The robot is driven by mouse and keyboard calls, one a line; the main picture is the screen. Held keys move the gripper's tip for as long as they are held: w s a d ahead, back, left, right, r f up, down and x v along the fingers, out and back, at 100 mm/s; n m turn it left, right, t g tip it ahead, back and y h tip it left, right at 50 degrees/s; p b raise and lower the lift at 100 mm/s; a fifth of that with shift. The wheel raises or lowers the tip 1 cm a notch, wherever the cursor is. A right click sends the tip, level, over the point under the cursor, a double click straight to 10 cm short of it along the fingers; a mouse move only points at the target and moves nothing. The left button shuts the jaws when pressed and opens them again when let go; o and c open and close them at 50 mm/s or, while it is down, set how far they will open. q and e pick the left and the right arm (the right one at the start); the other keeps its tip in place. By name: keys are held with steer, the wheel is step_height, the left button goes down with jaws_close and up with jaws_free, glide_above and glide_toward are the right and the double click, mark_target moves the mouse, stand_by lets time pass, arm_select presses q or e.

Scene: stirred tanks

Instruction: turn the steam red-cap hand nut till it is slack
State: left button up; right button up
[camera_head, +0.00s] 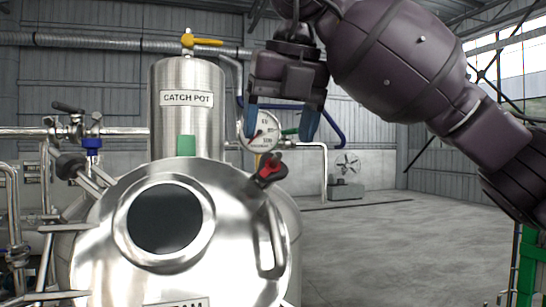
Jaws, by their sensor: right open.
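The red-cap hand nut (268,168), red with a dark wing, sits at the upper right rim of the shiny steel tank lid (105,235). The lid's plate (178,303) is cut off by the bottom edge, with only its last letters showing. My right gripper (281,122) comes in from the upper right and hangs above the nut, its blue-tipped fingers pointing down. It is open and empty, clear of the nut in the picture. The left gripper is not in view.
The catch pot (187,115) with a yellow-handled valve stands behind the lid. A pressure gauge (263,133) shows between my fingers. A curved handle (266,240) rises from the lid below the nut. Pipes and valves crowd the left; open floor lies right.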

mark_target(273, 159)
steer(key=shift+p+x, duration=0.45)
steer(key=shift+x, duration=2.3)
steer(key=shift+r, duration=0.1)
steer(key=c, duration=0.9)
